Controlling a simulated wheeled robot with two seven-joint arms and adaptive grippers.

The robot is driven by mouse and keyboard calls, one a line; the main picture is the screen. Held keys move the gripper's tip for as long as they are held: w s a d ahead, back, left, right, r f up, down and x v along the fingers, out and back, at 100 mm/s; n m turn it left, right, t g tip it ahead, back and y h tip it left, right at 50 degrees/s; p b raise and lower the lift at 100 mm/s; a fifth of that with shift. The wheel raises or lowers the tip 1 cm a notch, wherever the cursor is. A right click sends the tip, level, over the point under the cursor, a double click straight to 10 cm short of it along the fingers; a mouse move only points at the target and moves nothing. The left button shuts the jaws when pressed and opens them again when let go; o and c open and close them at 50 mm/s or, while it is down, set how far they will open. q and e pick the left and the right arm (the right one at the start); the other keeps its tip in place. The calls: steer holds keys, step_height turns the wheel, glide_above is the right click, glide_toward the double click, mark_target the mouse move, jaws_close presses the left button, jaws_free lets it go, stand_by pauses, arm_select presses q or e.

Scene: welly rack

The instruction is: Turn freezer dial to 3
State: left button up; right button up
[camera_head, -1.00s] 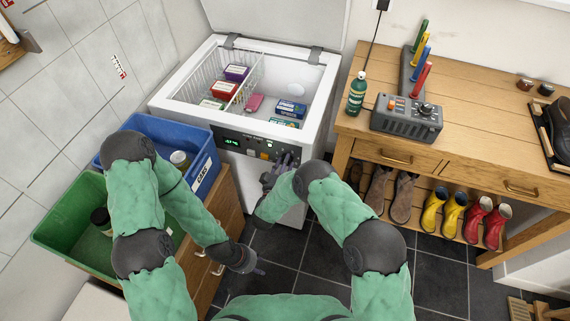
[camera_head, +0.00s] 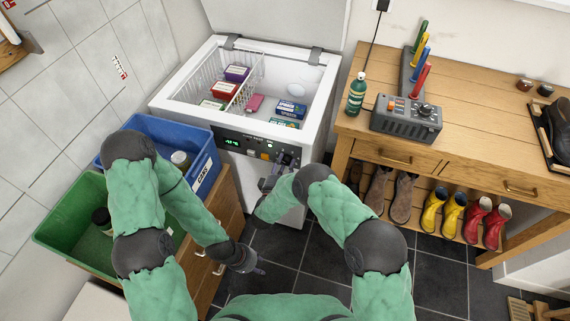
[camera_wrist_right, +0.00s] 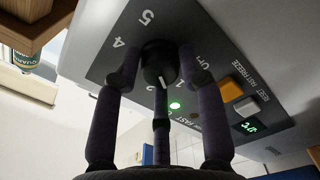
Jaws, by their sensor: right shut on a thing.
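The black freezer dial (camera_wrist_right: 158,56) sits on the dark control panel (camera_wrist_right: 215,50) on the freezer's front. My right gripper (camera_head: 284,168) is at the right end of that panel and hides the dial in the head view. In the right wrist view its fingers (camera_wrist_right: 160,72) are shut around the dial. The dial's white mark points down in that view, near a lit green lamp (camera_wrist_right: 175,105). The printed 4, 5 and OFF are readable; the 3 is hidden behind a finger. My left gripper (camera_head: 250,265) hangs low over the floor; its jaw opening is unclear.
The chest freezer (camera_head: 330,100) stands open with a wire basket and several food boxes. Blue (camera_head: 150,120) and green (camera_head: 55,215) crates stand at the left. A wooden bench (camera_head: 470,120) with boots beneath stands at the right. Dark floor tiles lie clear between.

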steer(key=n, duration=0.5)
steer(key=shift+w+a+r, duration=0.25)
steer(key=shift+w+r, duration=0.05)
steer(key=shift+r, duration=0.05)
steer(key=shift+n, duration=0.3)
steer(key=o, duration=1)
steer(key=shift+f, duration=0.1)
steer(key=shift+c, duration=0.2)
steer(key=shift+o, duration=0.9)
steer(key=shift+a+f, duration=0.1)
steer(key=shift+f, duration=0.15)
steer(key=shift+s, duration=0.1)
